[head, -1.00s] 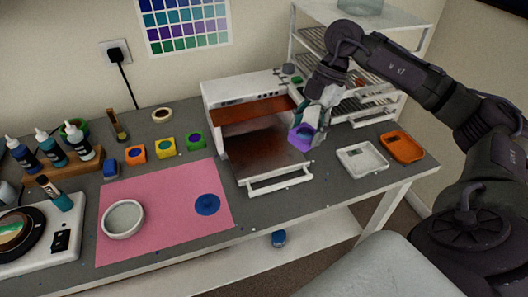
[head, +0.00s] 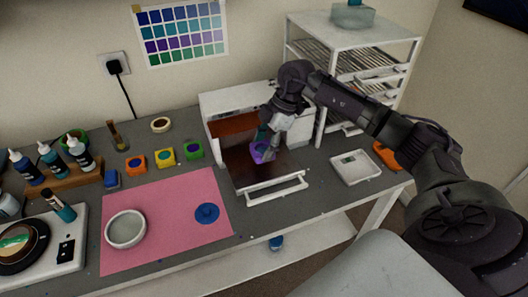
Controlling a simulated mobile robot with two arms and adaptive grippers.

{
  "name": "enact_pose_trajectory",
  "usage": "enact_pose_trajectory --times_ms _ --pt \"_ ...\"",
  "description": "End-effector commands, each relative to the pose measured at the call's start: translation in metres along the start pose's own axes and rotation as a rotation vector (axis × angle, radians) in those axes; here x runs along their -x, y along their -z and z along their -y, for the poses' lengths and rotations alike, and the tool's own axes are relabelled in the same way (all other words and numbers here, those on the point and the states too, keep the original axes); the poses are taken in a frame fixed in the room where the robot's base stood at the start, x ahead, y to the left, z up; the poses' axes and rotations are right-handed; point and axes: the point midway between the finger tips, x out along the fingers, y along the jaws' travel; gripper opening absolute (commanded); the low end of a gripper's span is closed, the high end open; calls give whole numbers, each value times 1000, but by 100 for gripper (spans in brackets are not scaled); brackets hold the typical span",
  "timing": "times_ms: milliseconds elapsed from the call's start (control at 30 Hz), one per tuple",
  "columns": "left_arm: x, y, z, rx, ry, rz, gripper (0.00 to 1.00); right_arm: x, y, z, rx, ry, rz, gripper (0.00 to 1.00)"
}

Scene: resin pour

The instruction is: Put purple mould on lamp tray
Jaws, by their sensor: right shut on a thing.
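The purple mould (head: 260,153) is a small purple block with a dark blue-green centre. My right gripper (head: 265,142) is shut on it and holds it at the lamp tray (head: 250,178), a dark brown tray pulled out from the white lamp box (head: 240,97). The mould is over the tray's right-hand part; I cannot tell whether it touches the surface. The gripper fingers are partly hidden by the wrist and blur into the mould. My left gripper is not in view.
A white bar handle (head: 277,190) runs along the tray's front. A white dish (head: 355,167) lies to the right. A drying rack (head: 350,50) stands behind.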

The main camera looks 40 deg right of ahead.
Motion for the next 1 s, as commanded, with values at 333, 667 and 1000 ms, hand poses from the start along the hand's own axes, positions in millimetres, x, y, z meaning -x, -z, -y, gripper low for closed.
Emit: enact_pose_trajectory --times_ms 333,667,1000 --pt "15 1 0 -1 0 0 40 -35 -14 0 -1 4 0 25" --pt "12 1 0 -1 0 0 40 -40 -16 0 0 1 1 25" --pt "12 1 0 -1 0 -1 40 -40 -16 0 1 1 1 85"
